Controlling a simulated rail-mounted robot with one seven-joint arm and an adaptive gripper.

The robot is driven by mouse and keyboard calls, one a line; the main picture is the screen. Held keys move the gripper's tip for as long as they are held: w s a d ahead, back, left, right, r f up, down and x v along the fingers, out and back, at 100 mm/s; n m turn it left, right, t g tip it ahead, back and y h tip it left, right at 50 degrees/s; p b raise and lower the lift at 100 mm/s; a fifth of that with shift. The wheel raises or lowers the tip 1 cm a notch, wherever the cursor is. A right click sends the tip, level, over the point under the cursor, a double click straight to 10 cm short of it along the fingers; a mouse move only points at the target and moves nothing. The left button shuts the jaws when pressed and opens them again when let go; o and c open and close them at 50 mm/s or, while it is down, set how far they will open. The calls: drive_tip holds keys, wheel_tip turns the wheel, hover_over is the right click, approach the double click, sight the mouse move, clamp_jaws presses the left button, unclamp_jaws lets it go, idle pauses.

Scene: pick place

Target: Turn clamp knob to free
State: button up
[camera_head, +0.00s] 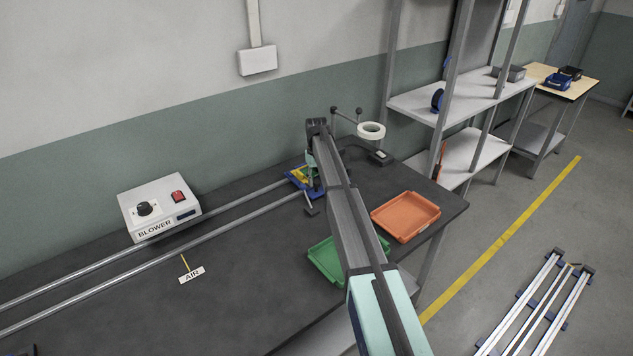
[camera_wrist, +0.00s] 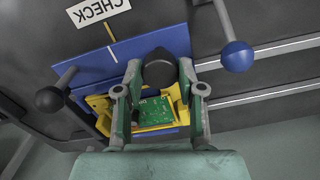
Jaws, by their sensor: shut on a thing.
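A black rounded clamp knob (camera_wrist: 165,66) sits on a blue plate (camera_wrist: 135,47) in the wrist view. My gripper (camera_wrist: 158,82) is shut on the knob, with one grey finger on either side of it. Behind the fingers is a yellow frame (camera_wrist: 97,104) holding a green circuit board (camera_wrist: 172,113), partly hidden by the knob and fingers. In the head view my gripper (camera_head: 311,172) is down at the blue and yellow fixture (camera_head: 297,178), and my arm hides part of it.
Two ball-ended levers flank the fixture, one black (camera_wrist: 50,99), one blue (camera_wrist: 237,56). A CHECK label (camera_wrist: 98,10) lies beside it. Two rails (camera_head: 215,229) cross the bench to the left. A BLOWER box (camera_head: 160,205), orange tray (camera_head: 406,216) and green tray (camera_head: 325,261) stand around.

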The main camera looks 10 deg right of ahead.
sight(316, 181)
drive_tip(key=n+b, duration=0.1)
drive_tip(key=n, duration=0.5)
drive_tip(key=shift+f, duration=0.1)
drive_tip(key=n+b, duration=0.1)
drive_tip(key=n, duration=0.4)
drive_tip(key=shift+n, duration=0.3)
idle(0.3)
drive_tip(key=o, duration=1.1)
drive_tip(key=shift+o, duration=0.2)
wheel_tip(316, 181, up, 12)
